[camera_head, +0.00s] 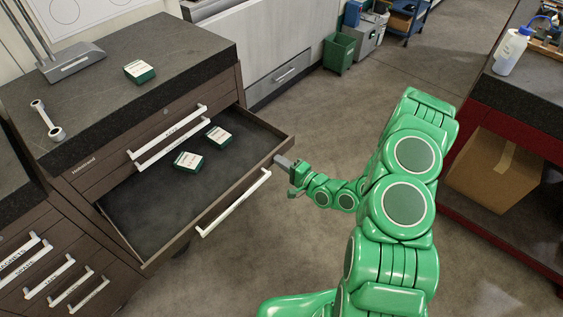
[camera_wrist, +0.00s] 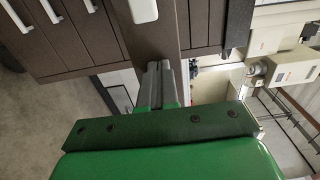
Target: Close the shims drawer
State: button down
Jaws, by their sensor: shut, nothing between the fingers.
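An open drawer (camera_head: 105,213) extends from the dark brown cabinet in the head view. It holds two small green-and-white boxes, one (camera_head: 188,161) near the middle and one (camera_head: 218,137) farther right. Its white bar handle (camera_head: 234,203) is on the front panel; I cannot read a label on it. My gripper (camera_head: 283,161) is shut and empty at the right end of the drawer front, close to or touching it. In the wrist view the shut fingers (camera_wrist: 154,82) point at the brown panel (camera_wrist: 150,40), near the end of a white handle (camera_wrist: 143,10). Contact is unclear.
Other closed drawers with white handles (camera_head: 48,277) are at the lower left. A red-framed bench with a cardboard box (camera_head: 494,172) stands right. Floor in front is clear.

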aim_at(249, 144)
jog(key=x, duration=2.9)
jog(key=shift+w+a+f, duration=0.1)
jog(key=shift+w+a, duration=0.15)
jog(key=shift+a, duration=0.05)
jog(key=shift+w+a, duration=0.2)
jog(key=shift+a+r, duration=0.15)
jog(key=shift+r, duration=0.1)
jog(key=shift+s+d+f, duration=0.1)
jog(key=shift+s+d, duration=0.15)
jog(key=shift+d, duration=0.25)
jog(key=v, duration=1.3)
jog(key=shift+s+d, duration=0.25)
